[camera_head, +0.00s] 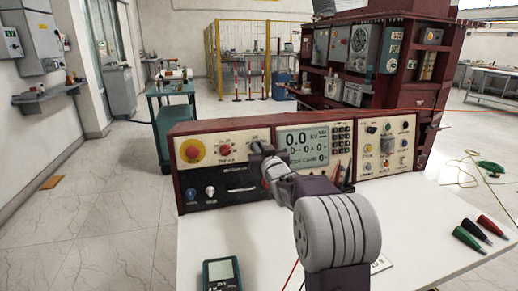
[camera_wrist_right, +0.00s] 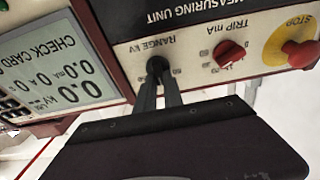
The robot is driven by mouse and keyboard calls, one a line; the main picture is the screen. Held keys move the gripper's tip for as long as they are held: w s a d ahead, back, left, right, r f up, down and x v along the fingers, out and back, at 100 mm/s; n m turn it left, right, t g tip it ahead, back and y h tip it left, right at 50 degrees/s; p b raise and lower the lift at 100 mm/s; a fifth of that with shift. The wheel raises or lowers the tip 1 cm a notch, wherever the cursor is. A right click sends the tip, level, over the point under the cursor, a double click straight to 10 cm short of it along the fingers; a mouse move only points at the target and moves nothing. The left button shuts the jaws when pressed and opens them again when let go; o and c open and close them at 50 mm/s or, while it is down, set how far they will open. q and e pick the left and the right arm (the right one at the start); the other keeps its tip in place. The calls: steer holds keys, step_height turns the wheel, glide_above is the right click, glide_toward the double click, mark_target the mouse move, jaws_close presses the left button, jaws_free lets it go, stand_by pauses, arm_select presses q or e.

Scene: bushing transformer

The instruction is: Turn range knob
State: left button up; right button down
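The range knob (camera_wrist_right: 156,65) is a small black knob under the label RANGE kV on the cream panel of the measuring unit (camera_head: 225,193). The right wrist view shows it upside down. My right gripper (camera_wrist_right: 160,80) reaches the panel there, and its two narrow dark fingers sit close together with their tips on either side of the knob. The fingertips hide part of the knob and its scale. In the head view my right gripper (camera_head: 259,152) covers the knob beside the display (camera_head: 304,146). My left gripper is not in view.
A red TRIP mA knob (camera_wrist_right: 228,53) and a red stop button on yellow (camera_wrist_right: 298,48) are on the same panel. A handheld meter (camera_head: 221,273) and coloured probes (camera_head: 480,230) lie on the white table (camera_head: 415,215). The table's front is mostly clear.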

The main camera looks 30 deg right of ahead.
steer(key=shift+n, duration=0.3)
steer(key=n+y+p, duration=0.1)
steer(key=n, duration=0.3)
steer(key=n+y+p, duration=0.1)
steer(key=n, duration=0.4)
steer(key=n+y+p, duration=0.1)
steer(key=n+p, duration=0.1)
steer(key=n, duration=0.2)
steer(key=shift+a+f+g+y, duration=0.1)
steer(key=shift+a+g+y, duration=0.1)
steer(key=shift+g+y, duration=0.15)
steer(key=shift+n, duration=0.3)
steer(key=c, duration=1.5)
jaws_free()
steer(key=shift+o, duration=0.2)
